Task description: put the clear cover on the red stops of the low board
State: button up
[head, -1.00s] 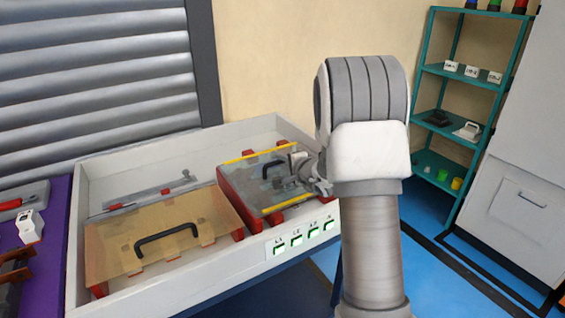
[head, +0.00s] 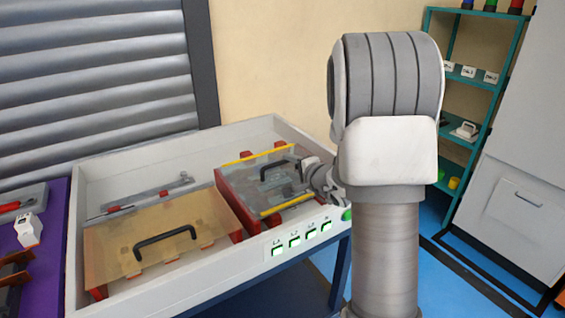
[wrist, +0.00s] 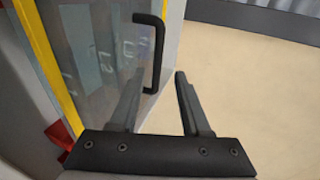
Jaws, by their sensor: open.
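The clear cover (head: 253,182) has yellow edge strips and a black handle (head: 281,165). It lies over the low board in the right part of the grey tray. Red stops (head: 233,208) show at its left side; exact contact with them cannot be told. My gripper (head: 309,170) is at the cover's right, close to the handle. In the wrist view, my gripper (wrist: 159,76) is open and empty, and the handle (wrist: 158,45) is just ahead of the fingers. The cover's see-through sheet (wrist: 95,50) and yellow strip (wrist: 45,65) show there too.
An amber cover (head: 120,232) with a black handle lies left in the tray (head: 75,270). A long tool (head: 150,195) lies behind it. Green-lit switches (head: 295,238) line the tray's front. A teal shelf (head: 480,110) and grey cabinet (head: 520,190) stand right.

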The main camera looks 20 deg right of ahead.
jog(key=v, duration=0.4)
jog(key=shift+s+r, duration=0.15)
jog(key=shift+s, duration=0.4)
jog(key=shift+s+a+r, duration=0.15)
jog(key=shift+r, duration=0.05)
jog(key=s+a+r+n+g+y, duration=0.35)
jog(key=s+a+n, duration=0.2)
jog(key=a, duration=0.45)
jog(key=s+a+r+n+g+y, duration=0.3)
jog(key=s+a+r+n, duration=0.15)
jog(key=s+a, duration=0.4)
jog(key=s+a+f+n+g+h, duration=0.1)
jog(key=s+a+n+g+h, duration=0.2)
jog(key=s, duration=0.5)
jog(key=s+d+n+t+h, duration=0.1)
jog(key=s+d+n+h, duration=0.2)
jog(key=s+d+h, duration=0.2)
jog(key=s+d, duration=0.1)
jog(key=d, duration=0.1)
jog(key=shift+s+d+r, duration=0.2)
jog(key=shift+s+d, duration=0.05)
jog(key=shift+s, duration=0.1)
jog(key=shift+r, duration=0.1)
